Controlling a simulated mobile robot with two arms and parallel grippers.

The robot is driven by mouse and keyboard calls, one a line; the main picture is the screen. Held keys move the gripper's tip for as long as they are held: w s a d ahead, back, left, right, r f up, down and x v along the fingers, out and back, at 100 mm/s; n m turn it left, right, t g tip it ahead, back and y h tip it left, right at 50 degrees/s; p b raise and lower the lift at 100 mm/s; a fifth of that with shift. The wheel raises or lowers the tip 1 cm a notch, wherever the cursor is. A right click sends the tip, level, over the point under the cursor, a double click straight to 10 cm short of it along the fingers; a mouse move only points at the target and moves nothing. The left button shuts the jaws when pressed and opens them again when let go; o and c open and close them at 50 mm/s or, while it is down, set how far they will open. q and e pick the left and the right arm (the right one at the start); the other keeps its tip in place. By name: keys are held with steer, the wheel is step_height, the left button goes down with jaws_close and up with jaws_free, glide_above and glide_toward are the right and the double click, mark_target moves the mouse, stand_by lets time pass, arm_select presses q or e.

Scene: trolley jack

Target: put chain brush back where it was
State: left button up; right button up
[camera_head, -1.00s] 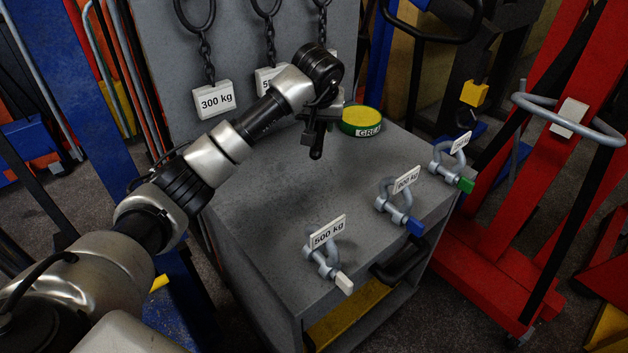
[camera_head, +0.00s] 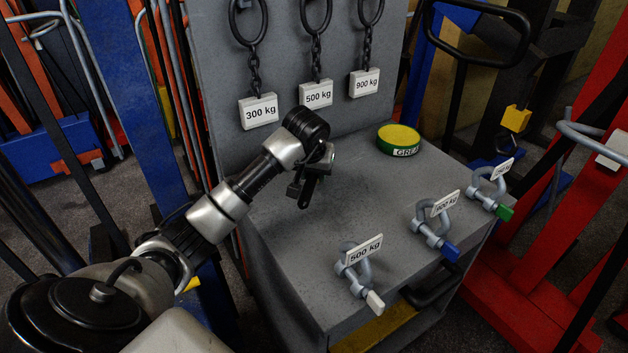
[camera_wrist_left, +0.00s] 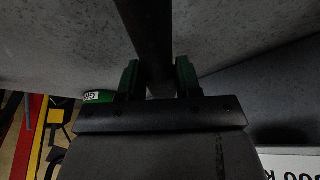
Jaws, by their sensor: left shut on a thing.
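My left gripper (camera_head: 305,183) is over the left part of the grey cart top, in front of the upright back panel. In the left wrist view its two green-padded fingers (camera_wrist_left: 158,80) are closed on a long dark bar, which I take to be the chain brush (camera_wrist_left: 146,30). In the head view only a short dark end of the brush (camera_head: 306,194) shows below the fingers; its bristles cannot be made out. Whether it touches the cart top is unclear. My right gripper is not in view.
The cart top (camera_head: 330,240) is clear in the middle. A green grease tin (camera_head: 399,140) stands at the back right. Shackles tagged 500 kg (camera_head: 362,275) and others line the front edge. Weight-tagged chains (camera_head: 318,94) hang on the panel. Red equipment (camera_head: 530,290) stands at right.

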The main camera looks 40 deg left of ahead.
mark_target(314, 181)
arm_select(q)
steer(key=shift+f, duration=1.55)
steer(key=o, duration=0.8)
steer(key=v, duration=1.2)
